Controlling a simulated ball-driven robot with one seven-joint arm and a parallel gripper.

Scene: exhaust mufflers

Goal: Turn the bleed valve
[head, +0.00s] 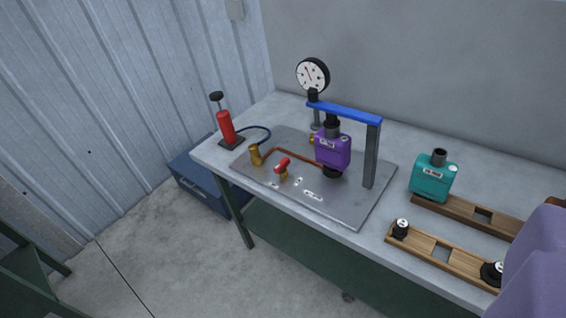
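A small valve with a red handle (281,165) sits on the grey metal plate (350,208), near its front edge; this looks like the bleed valve. A copper pipe (300,156) runs behind it from a brass fitting (255,154) towards a purple muffler (333,150). The muffler stands upright under a blue crossbar (344,112) with a grey post at its right. A round dial gauge (313,75) stands behind the muffler. My gripper is not visible.
A red hand pump (226,127) with a blue hose stands at the table's left end. A teal muffler (432,177) and wooden racks (460,262) with black plugs are at right. A lavender shape, unclear, fills the lower right corner. Floor in front of the table is open.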

